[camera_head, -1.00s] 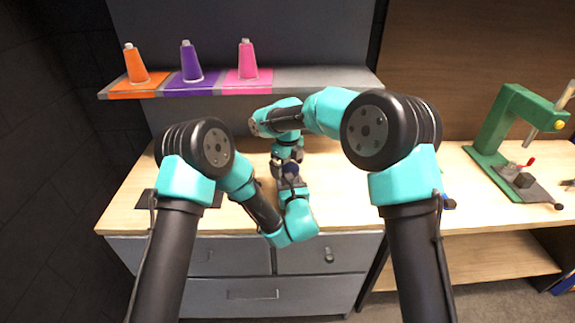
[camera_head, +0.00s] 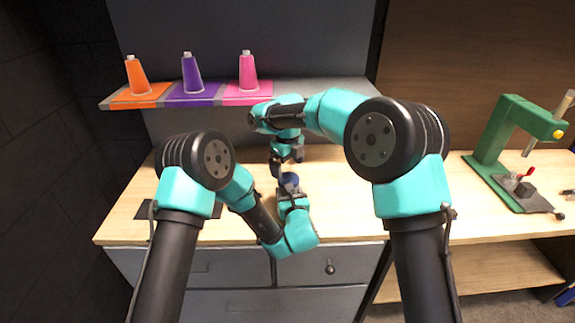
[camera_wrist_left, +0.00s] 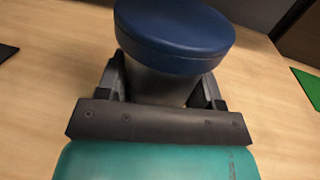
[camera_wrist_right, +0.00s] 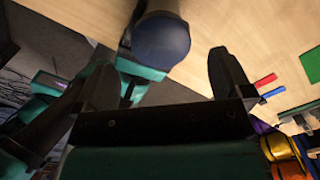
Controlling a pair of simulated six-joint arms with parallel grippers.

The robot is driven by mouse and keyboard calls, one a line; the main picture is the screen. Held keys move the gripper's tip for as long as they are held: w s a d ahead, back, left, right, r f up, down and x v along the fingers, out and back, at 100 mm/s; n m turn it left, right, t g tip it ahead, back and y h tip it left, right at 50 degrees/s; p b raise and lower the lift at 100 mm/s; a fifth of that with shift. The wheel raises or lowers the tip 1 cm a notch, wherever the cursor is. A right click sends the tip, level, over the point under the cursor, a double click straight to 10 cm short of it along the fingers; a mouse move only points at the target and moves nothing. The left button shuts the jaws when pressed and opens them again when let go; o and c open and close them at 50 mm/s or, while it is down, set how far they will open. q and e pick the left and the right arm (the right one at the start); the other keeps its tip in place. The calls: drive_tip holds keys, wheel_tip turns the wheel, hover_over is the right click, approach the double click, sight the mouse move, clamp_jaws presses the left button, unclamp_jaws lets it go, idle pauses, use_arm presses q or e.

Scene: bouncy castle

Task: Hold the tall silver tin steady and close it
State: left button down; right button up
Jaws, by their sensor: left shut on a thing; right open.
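The tall silver tin (camera_wrist_left: 157,86) stands upright with a round dark blue lid (camera_wrist_left: 175,36) on its top. My left gripper (camera_wrist_left: 163,80) is shut around the tin's body below the lid, one finger on each side. In the head view the blue lid (camera_head: 290,180) shows above my left gripper (camera_head: 290,200), and most of the tin is hidden. My right gripper (camera_wrist_right: 163,75) is open and empty, close to the lid (camera_wrist_right: 162,40) but apart from it. I cannot tell how tightly the lid sits.
A shelf (camera_head: 320,80) at the back holds an orange cone (camera_head: 137,76), a purple cone (camera_head: 192,74) and a pink cone (camera_head: 248,72). A green press (camera_head: 500,130) stands at the right. The wooden worktop (camera_head: 345,195) is clear right of the tin. A dark mat lies at left.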

drive_tip(key=shift+n, duration=0.3)
drive_tip(key=n, duration=0.4)
drive_tip(key=shift+r, duration=0.2)
drive_tip(key=n, duration=0.5)
drive_tip(key=shift+r, duration=0.2)
drive_tip(key=n, duration=0.5)
drive_tip(key=shift+r, duration=0.2)
drive_tip(key=n, duration=0.5)
drive_tip(key=shift+r, duration=0.2)
drive_tip(key=n, duration=0.5)
drive_tip(key=shift+s+d+r, duration=0.1)
drive_tip(key=shift+r, duration=0.1)
drive_tip(key=n, duration=0.5)
drive_tip(key=shift+r, duration=0.2)
drive_tip(key=n, duration=0.5)
drive_tip(key=shift+r, duration=0.2)
drive_tip(key=n, duration=0.5)
drive_tip(key=shift+r+n, duration=0.2)
drive_tip(key=shift+n, duration=0.1)
